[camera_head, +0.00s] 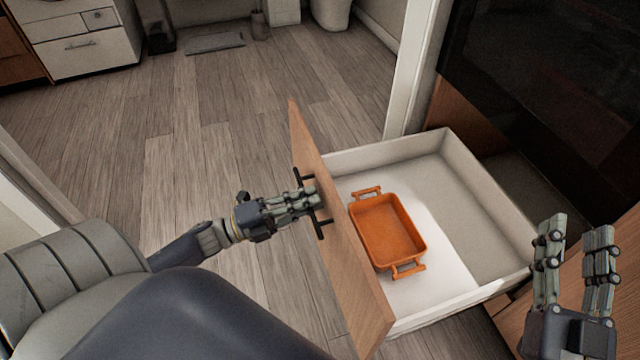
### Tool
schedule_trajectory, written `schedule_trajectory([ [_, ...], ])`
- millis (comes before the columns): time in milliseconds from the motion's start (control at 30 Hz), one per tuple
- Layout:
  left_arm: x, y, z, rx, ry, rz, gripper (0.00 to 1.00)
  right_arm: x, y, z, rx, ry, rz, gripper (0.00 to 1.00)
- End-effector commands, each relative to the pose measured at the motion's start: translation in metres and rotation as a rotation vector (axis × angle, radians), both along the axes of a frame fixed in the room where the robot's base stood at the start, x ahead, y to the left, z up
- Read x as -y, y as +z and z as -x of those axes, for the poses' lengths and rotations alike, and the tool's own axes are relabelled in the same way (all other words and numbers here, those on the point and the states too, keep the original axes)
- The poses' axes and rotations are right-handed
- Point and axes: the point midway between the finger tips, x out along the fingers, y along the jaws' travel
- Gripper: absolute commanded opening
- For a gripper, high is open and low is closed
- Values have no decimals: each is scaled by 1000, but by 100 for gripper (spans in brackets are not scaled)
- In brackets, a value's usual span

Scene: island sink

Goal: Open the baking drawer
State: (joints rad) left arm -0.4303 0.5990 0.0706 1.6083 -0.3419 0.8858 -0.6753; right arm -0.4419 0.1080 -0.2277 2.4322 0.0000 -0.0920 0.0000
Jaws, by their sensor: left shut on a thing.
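The baking drawer (457,262) is pulled out, with white inner walls and a wooden front panel (350,270). A black bar handle (319,228) is fixed on the outer side of the front. My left gripper (312,197) is shut on this handle, its fingers hiding the handle's middle. An orange baking dish (388,232) with two side handles lies inside the drawer. My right gripper (577,232) is at the lower right, beside the drawer, with its two fingers apart and nothing between them.
A dark glass-like appliance front (545,85) stands above and behind the drawer. A white post (411,65) rises at the drawer's far corner. The wood floor (215,130) is clear left of the drawer. A white cabinet (80,38) stands at the far left.

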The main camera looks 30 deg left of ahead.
Motion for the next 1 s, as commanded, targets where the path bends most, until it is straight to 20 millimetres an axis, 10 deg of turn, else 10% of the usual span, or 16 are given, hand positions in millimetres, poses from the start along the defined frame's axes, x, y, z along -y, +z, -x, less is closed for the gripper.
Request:
schedule_trajectory([
  [433,-1,-1,3,-2,-2,-1,0,0,-4,-1,-19,-1,6,40],
  [533,-1,-1,3,-2,-1,-1,30,0,-4,-1,-18,-1,5,40],
  [1000,-9,-4,12,-3,2,-1,30,0,-4,-1,-18,0,5,40],
])
